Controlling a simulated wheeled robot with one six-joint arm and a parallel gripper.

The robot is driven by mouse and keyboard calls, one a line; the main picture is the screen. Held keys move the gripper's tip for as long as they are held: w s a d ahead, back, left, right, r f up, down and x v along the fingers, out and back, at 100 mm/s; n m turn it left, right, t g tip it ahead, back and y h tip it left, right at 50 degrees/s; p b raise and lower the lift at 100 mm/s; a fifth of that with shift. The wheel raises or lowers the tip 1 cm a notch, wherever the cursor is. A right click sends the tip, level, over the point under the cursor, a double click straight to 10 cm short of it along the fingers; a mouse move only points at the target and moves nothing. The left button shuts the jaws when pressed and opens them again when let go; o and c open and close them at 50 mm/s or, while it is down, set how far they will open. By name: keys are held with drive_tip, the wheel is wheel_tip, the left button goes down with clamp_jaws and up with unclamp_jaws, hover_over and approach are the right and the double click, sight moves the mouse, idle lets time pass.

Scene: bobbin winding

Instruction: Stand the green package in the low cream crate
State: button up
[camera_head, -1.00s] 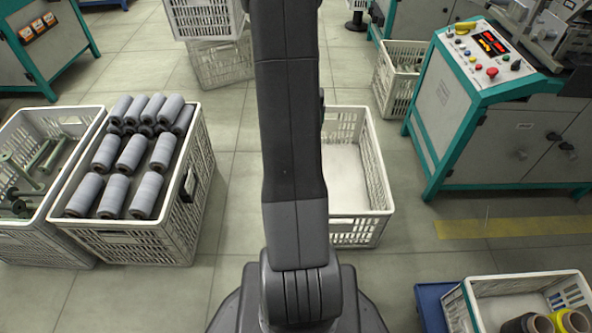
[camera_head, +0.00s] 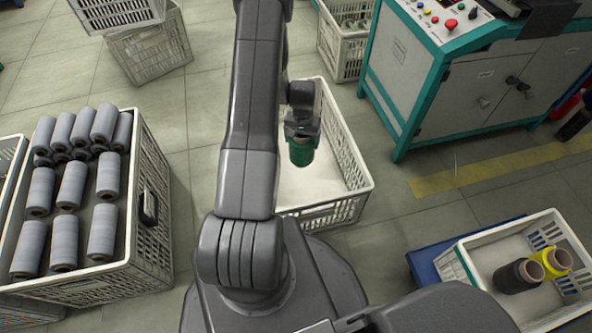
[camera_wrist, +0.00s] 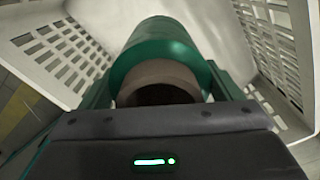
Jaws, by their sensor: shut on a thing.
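The green package (camera_head: 301,152) is a green-wound bobbin with a brown core end. My gripper (camera_head: 302,133) is shut on it and holds it over the low cream crate (camera_head: 357,190), behind my arm in the head view. In the wrist view the package (camera_wrist: 165,50) lies between the fingers, its core end facing the camera, and the slotted crate walls (camera_wrist: 62,55) rise on both sides. I cannot tell whether the package touches the crate floor. The part of the crate left of the package is hidden by my arm.
A crate of grey bobbins (camera_head: 150,250) stands to the left. A teal-framed machine (camera_head: 440,90) stands to the right. At lower right, a crate (camera_head: 467,262) on a blue base holds a black and a yellow bobbin. Bare floor lies between them.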

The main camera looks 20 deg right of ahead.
drive_tip(key=s+d+f+m, duration=0.3)
drive_tip(key=s+d+f, duration=0.3)
drive_tip(key=s+f, duration=0.2)
wheel_tip(320, 180, down, 10)
drive_tip(key=b, duration=0.3)
drive_tip(key=shift+d+f, duration=0.15)
drive_tip(key=shift+d, duration=0.05)
drive_tip(key=shift+s, duration=0.1)
drive_tip(key=shift+f+b, duration=0.2)
drive_tip(key=shift+b, duration=0.15)
drive_tip(key=o, duration=1)
drive_tip(key=shift+r, duration=0.1)
drive_tip(key=shift+r, duration=0.1)
wheel_tip(320, 180, up, 12)
drive_tip(key=p, duration=0.4)
